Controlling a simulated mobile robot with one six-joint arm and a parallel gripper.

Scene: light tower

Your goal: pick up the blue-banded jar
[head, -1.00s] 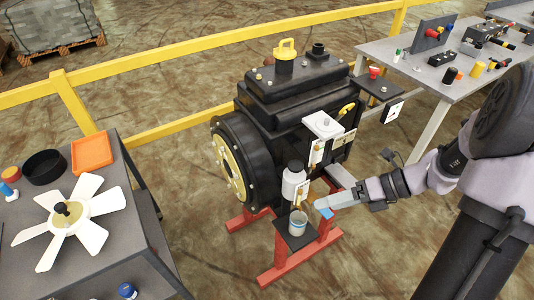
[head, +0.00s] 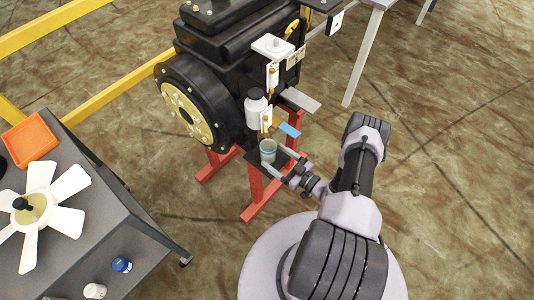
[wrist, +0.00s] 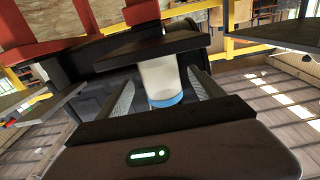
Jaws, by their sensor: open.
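The blue-banded jar (head: 267,150) is a small pale cup with a blue band near its rim. It stands upright on a small dark shelf (head: 254,158) on the red stand. My gripper (head: 275,160) is at the jar, its fingers on either side. In the wrist view, which looks upside down, the jar (wrist: 160,77) shows between the two open fingers (wrist: 162,88), with the dark shelf (wrist: 140,43) beyond it. Gaps show beside the jar; I cannot tell if either finger touches it.
A white bottle (head: 257,108) hangs just above the jar on the black engine (head: 215,65), with a blue-tipped piece (head: 290,130) beside it. A grey table (head: 90,215) with a white fan (head: 38,215) is at the left.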

